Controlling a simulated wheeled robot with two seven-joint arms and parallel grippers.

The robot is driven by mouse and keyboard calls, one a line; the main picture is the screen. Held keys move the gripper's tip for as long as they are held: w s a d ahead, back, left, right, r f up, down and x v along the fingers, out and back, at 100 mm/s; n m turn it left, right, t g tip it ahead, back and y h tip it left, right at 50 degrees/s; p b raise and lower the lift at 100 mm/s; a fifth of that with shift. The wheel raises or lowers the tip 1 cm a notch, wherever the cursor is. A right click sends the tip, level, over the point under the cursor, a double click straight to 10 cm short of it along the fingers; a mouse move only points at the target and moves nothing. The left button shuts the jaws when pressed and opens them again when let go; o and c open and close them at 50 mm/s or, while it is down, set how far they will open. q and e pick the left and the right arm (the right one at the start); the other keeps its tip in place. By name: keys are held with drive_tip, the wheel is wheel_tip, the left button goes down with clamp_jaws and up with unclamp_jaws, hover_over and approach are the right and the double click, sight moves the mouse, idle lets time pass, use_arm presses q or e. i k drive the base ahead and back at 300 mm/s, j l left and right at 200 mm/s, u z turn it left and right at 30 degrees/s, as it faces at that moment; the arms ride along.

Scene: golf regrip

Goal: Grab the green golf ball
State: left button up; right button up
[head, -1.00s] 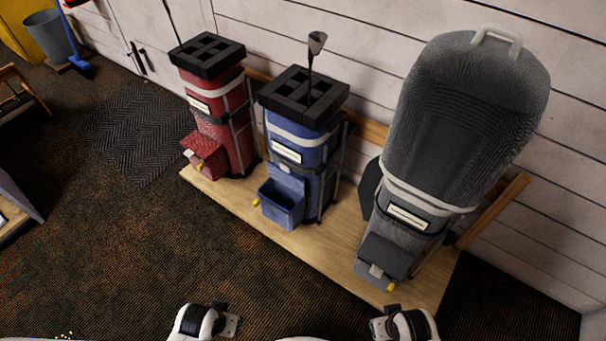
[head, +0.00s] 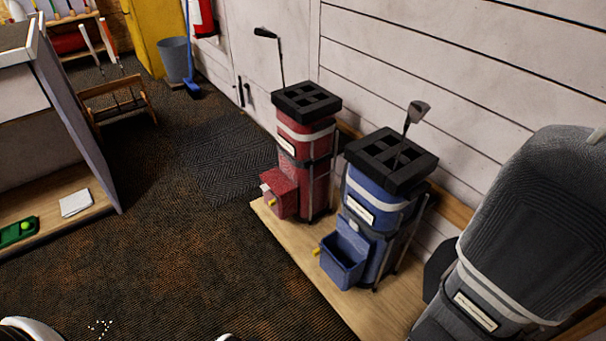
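A small green ball (head: 26,226) sits in a green tray (head: 14,233) on the low wooden shelf of a grey cabinet at the far left. It is well away from me, across the carpet. My grippers are not visible in the head view now; only white rounded parts of my own body show at the bottom edge.
Red (head: 307,165), blue (head: 374,215) and grey (head: 500,250) golf bags stand along the wall on a wooden platform (head: 270,221). A white cloth (head: 75,203) lies on the shelf. A wooden rack (head: 119,102) and grey bin (head: 177,60) stand farther back. The carpet between is clear.

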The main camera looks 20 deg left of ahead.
sight(25, 225)
drive_tip(key=u, duration=2.45)
